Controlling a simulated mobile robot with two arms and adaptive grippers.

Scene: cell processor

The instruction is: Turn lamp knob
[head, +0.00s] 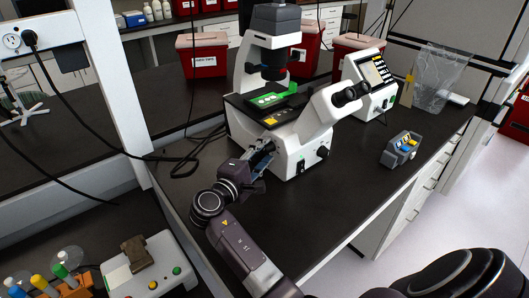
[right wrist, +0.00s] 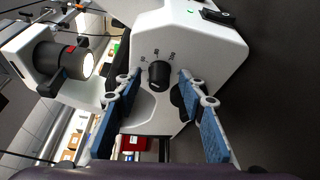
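The white microscope (head: 285,130) stands on the dark bench, with a green piece (head: 268,99) on its stage. In the right wrist view, a black round knob (right wrist: 158,74) sticks out from the microscope's white body, with small marks beside it. My right gripper (head: 264,150) is at the microscope's front left side. In the right wrist view its two blue-padded fingers (right wrist: 157,84) are spread, one on each side of the knob, with gaps visible between pads and knob. The gripper is empty. In the head view, the gripper hides this knob. My left gripper is not in view.
A second dark knob (right wrist: 178,97) sits close to the right finger. The lit lamp (right wrist: 78,62) is at the left. A small grey device (head: 400,149) stands on the bench's right. Red bins (head: 203,54) stand behind.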

